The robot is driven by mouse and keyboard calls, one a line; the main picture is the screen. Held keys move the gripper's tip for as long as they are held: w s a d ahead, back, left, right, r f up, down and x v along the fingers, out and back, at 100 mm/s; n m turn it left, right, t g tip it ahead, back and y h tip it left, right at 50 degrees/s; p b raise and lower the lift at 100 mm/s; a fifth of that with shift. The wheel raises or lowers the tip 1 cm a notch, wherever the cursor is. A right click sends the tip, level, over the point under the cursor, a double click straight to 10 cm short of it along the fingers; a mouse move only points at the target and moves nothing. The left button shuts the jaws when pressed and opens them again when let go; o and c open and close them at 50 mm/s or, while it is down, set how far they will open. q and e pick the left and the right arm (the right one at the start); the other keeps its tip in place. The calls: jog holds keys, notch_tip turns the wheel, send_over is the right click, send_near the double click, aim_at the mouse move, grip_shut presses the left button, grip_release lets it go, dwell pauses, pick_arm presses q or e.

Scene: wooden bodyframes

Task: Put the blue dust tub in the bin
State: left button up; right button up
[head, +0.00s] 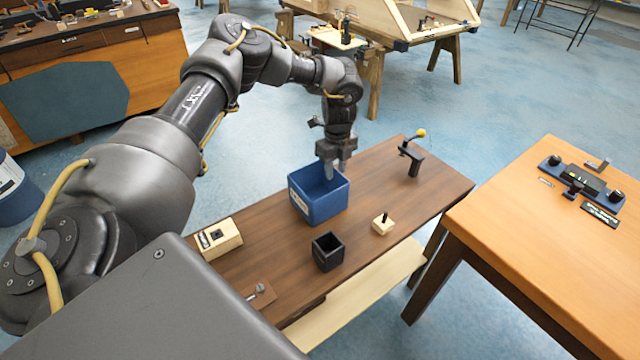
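The blue dust tub (316,208) is an open square box with a white label on its left side. It stands upright on the dark brown bench. My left gripper (335,172) points down at the tub's far rim, with one finger in front of the inner far wall. The other finger is partly hidden, and I cannot tell whether they grip the rim. A round blue container (14,200) with a white label, possibly the bin, stands on the floor at the left edge, partly cut off. My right gripper is not in view.
On the dark bench (428,185) are a small black box (327,252), a cream block with a black peg (382,224), a cream box (219,239), a bolt-like part (257,291) and a black clamp-like tool (411,158). An orange-topped table (540,240) stands right. Blue floor lies between.

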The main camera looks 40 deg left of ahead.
pick_arm(q)
notch_tip(320, 180, down, 3)
jog(key=shift+f, duration=0.15)
grip_shut()
